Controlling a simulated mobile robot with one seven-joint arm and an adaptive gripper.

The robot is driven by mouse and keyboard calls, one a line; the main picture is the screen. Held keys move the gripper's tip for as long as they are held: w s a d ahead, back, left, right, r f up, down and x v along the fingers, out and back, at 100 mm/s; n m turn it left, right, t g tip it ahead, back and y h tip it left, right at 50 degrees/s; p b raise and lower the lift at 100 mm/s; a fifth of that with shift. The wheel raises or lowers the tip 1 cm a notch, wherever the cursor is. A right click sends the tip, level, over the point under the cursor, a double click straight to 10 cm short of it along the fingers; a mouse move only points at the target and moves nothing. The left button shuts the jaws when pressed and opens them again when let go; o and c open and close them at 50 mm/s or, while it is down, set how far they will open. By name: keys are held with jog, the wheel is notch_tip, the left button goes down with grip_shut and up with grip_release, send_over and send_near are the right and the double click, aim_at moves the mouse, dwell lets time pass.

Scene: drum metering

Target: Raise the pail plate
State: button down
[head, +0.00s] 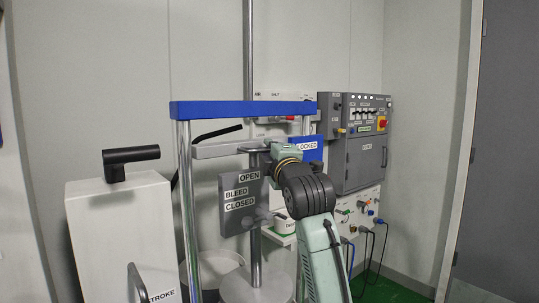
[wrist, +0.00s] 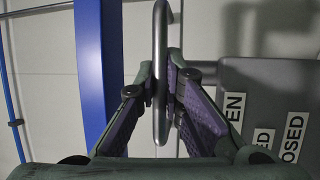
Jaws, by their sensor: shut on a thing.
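A pale round plate (head: 276,288), which may be the pail plate, sits low around a metal post (head: 255,258) inside the frame. A grey sign plate (head: 238,207) reads OPEN, BLEED and CLOSED; it also shows at the right in the wrist view (wrist: 265,85). In the wrist view my gripper (wrist: 161,92) is shut on a bent metal handle, with a finger pad on each side of it. The metal handle (wrist: 160,38) rises between the fingers.
A blue crossbeam (head: 240,110) on metal uprights spans above, close beside my gripper. A white cabinet (head: 120,240) with a black T-handle (head: 130,158) stands left. A grey control box (head: 362,150) and a blue LOCKED sign (head: 308,150) are behind. Green floor shows lower right.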

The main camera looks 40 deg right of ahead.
jog(key=shift+r, duration=0.1)
jog(key=c, duration=1.7)
grip_release()
jog(key=v, duration=1.2)
jog(key=shift+s, duration=0.15)
